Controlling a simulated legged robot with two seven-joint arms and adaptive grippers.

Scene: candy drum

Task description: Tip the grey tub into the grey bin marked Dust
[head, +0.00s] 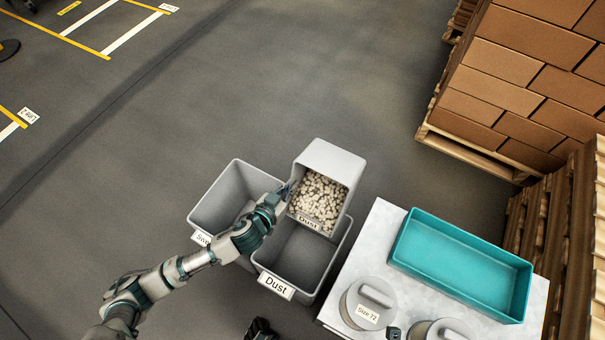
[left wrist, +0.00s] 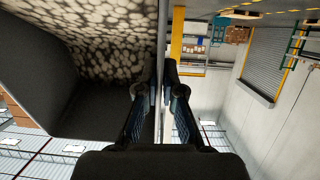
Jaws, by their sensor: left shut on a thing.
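The grey tub (head: 330,158) is tilted above the grey bin marked Dust (head: 311,285), its open mouth facing down toward the bin. Pale pebble-like pieces (head: 320,196) lie inside the tub, and its near edge bears a Dust label. My left gripper (head: 288,192) is shut on the tub's left wall. In the left wrist view, the fingers (left wrist: 163,100) pinch the thin wall, with the pieces (left wrist: 100,40) inside to the left. The visible bin floor looks bare; the tub hides its back part. A dark shape (head: 259,329) at the bottom edge may be my right gripper; its jaws are unclear.
A second grey bin (head: 222,192) stands left of the Dust bin, its label partly covered by my arm. At right, a pale table (head: 365,248) holds a teal tray (head: 460,298) and lidded grey tubs (head: 352,316). Pallets of boxes (head: 510,62) stand beyond. Floor behind the bins is clear.

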